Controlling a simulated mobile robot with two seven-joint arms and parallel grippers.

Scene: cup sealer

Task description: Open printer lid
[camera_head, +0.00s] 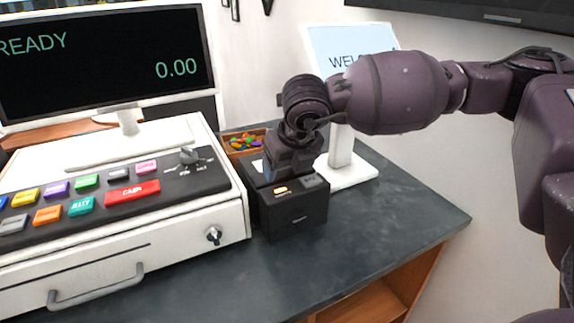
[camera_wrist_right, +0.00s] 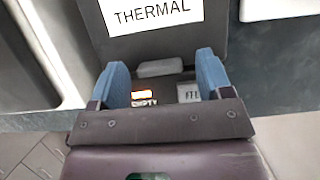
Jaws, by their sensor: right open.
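The printer (camera_head: 293,217) is a black box on the dark counter, right of the cash register. Its lid (camera_wrist_right: 165,45) shows in the right wrist view as a dark panel with a white THERMAL label (camera_wrist_right: 155,15); it looks flat and shut. A grey tab (camera_wrist_right: 160,68) sits at the lid's near edge. My right gripper (camera_head: 283,172) points down over the printer. In the wrist view its blue fingers (camera_wrist_right: 164,72) are open, one on each side of the tab. I cannot tell whether they touch it. The gripper hides part of the lid. My left gripper is out of view.
The cash register (camera_head: 120,215) stands close against the printer's left side. A small tray of colourful sweets (camera_head: 243,141) is behind the printer, and a white-stand display (camera_head: 350,172) is behind it to the right. The counter (camera_head: 400,215) is clear to the right.

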